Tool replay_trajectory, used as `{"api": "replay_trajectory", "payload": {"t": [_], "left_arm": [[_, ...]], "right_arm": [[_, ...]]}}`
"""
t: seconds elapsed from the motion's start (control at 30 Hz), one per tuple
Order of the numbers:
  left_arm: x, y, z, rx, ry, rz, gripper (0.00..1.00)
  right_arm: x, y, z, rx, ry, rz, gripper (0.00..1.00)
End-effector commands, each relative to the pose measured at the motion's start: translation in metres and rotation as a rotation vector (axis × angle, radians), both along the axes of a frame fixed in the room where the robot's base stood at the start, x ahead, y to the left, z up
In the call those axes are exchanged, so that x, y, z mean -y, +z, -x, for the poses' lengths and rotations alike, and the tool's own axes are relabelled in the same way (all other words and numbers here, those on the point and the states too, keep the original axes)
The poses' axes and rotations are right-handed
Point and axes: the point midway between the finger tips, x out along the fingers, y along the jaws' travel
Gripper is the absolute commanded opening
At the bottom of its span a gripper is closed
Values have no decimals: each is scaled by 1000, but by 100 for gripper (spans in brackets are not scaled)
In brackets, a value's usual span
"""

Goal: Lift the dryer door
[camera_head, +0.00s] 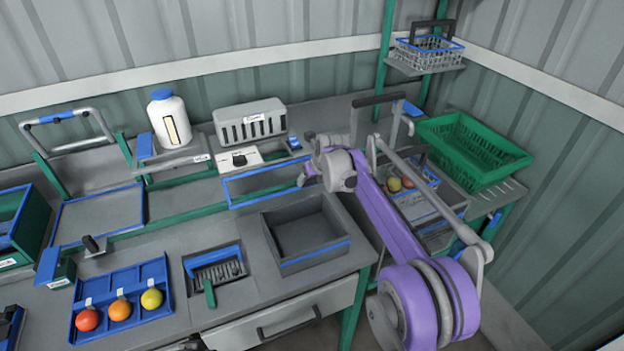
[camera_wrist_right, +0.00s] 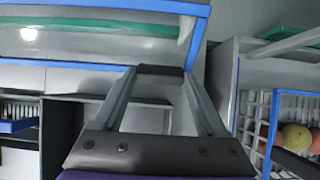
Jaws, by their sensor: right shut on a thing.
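The dryer door appears to be the blue-framed panel (camera_head: 262,168) at the back of the bench, above and behind an open grey box (camera_head: 318,255). In the right wrist view its blue frame (camera_wrist_right: 92,65) crosses the upper part, and a green beam shows through or behind it. My right gripper (camera_head: 304,181) is at the right end of the frame's lower edge, largely hidden by my wrist. In the right wrist view, the fingers of the gripper (camera_wrist_right: 160,71) are shut on the lower bar of the frame. My left gripper is not in view.
A wire basket with tomatoes (camera_wrist_right: 298,138) stands right of the gripper. A green crate (camera_head: 470,150) stands on the right rack. A white bottle (camera_head: 170,120) and a slotted grey box (camera_head: 250,122) stand behind. A blue tray (camera_head: 123,284) holds three fruits front left.

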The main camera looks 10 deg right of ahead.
Motion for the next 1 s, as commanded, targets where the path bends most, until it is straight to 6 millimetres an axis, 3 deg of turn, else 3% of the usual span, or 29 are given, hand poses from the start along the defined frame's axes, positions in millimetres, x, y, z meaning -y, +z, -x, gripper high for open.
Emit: {"api": "replay_trajectory", "payload": {"t": [0.03, 0.17, 0.47, 1.0], "left_arm": [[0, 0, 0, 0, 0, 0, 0], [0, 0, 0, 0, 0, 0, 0], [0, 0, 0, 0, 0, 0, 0], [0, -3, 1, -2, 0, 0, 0]], "right_arm": [[0, 0, 0, 0, 0, 0, 80], [0, 0, 0, 0, 0, 0, 100], [1, 4, 2, 1, 0, 0, 100], [16, 82, 49, 0, -1, -1, 100]]}}
